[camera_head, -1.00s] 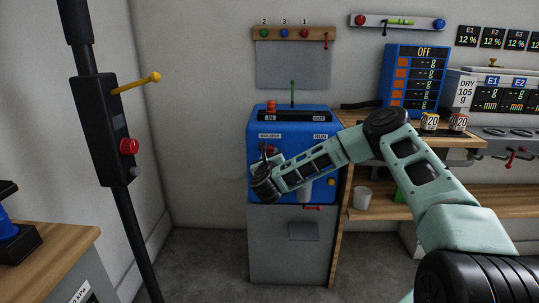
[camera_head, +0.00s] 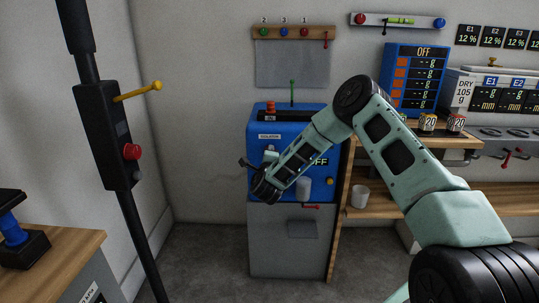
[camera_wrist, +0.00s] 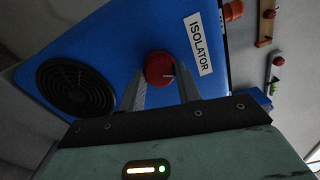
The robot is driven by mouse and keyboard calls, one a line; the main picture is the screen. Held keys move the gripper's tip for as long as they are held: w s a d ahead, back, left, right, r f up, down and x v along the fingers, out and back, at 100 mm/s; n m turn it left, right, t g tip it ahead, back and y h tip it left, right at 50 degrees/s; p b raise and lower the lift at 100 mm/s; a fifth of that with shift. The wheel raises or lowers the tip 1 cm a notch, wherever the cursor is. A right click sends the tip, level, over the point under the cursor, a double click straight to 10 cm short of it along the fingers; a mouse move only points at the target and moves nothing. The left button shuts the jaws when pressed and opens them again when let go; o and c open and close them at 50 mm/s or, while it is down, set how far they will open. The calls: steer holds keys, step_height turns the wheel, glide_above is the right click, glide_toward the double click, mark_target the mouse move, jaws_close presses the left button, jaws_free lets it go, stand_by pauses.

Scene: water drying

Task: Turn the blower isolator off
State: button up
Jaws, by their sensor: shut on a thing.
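The blower is a blue cabinet (camera_head: 260,122) on a grey base in the head view. Its red isolator knob (camera_wrist: 159,67) shows in the wrist view beside the white ISOLATOR label (camera_wrist: 198,44). My gripper (camera_wrist: 161,75) has one finger on each side of the knob and is shut on it. In the head view my gripper is at the cabinet's front left, and the knob is hidden there. The cabinet's status display (camera_head: 320,161) reads OFF, partly covered by my arm.
A round black grille (camera_wrist: 76,87) is beside the knob. A black post with a control box (camera_head: 108,135) stands at the left. Floor before the cabinet is clear.

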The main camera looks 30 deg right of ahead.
steer(key=n, duration=0.5)
steer(key=shift+a, duration=0.1)
stand_by(0.5)
steer(key=o, duration=1)
steer(key=shift+c, duration=0.2)
steer(key=p+v, duration=0.1)
steer(key=v, duration=1.6)
steer(key=shift+s, duration=0.2)
steer(key=shift+a, duration=0.15)
